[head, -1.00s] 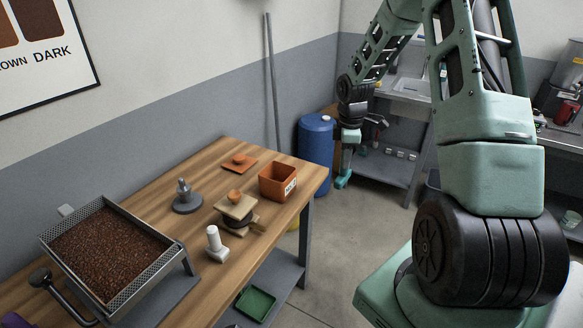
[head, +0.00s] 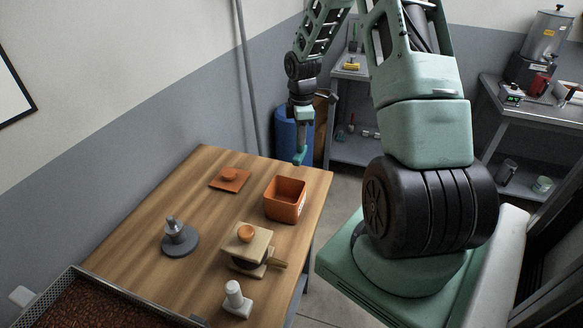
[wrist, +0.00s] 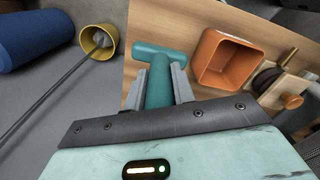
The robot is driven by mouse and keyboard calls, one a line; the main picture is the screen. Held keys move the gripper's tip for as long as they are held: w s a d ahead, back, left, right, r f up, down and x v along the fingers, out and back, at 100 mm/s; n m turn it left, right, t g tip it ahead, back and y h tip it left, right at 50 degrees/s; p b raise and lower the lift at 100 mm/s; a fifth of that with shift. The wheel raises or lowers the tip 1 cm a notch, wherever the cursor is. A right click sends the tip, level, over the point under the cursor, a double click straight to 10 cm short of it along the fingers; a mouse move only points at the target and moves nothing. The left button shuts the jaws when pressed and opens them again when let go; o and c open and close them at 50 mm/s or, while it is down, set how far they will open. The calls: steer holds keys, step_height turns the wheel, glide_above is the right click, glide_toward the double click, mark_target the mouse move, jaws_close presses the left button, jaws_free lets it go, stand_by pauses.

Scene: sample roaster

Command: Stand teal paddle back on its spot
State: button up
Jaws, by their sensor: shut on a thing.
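My gripper (head: 301,135) is shut on the teal paddle (head: 300,157) and holds it near the far right corner of the table. In the wrist view the teal paddle (wrist: 158,80) shows a crossbar at its top and a round shaft between the two grey fingers. The paddle's lower part is hidden by my gripper body. I cannot tell which place on the table is its spot.
The wooden table (head: 195,215) carries an orange box (head: 285,200), an orange pad with a knob (head: 230,178), a grey knobbed disc (head: 178,240), a wooden block with an orange cup (head: 247,245) and a white piece (head: 236,300). A blue barrel (head: 290,130) stands behind.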

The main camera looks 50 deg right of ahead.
mark_target(301, 157)
step_height(301, 157, down, 9)
steer(key=shift+s+r+p, duration=0.1)
steer(key=shift+p, duration=0.8)
steer(key=shift+f, duration=0.2)
steer(key=o, duration=1)
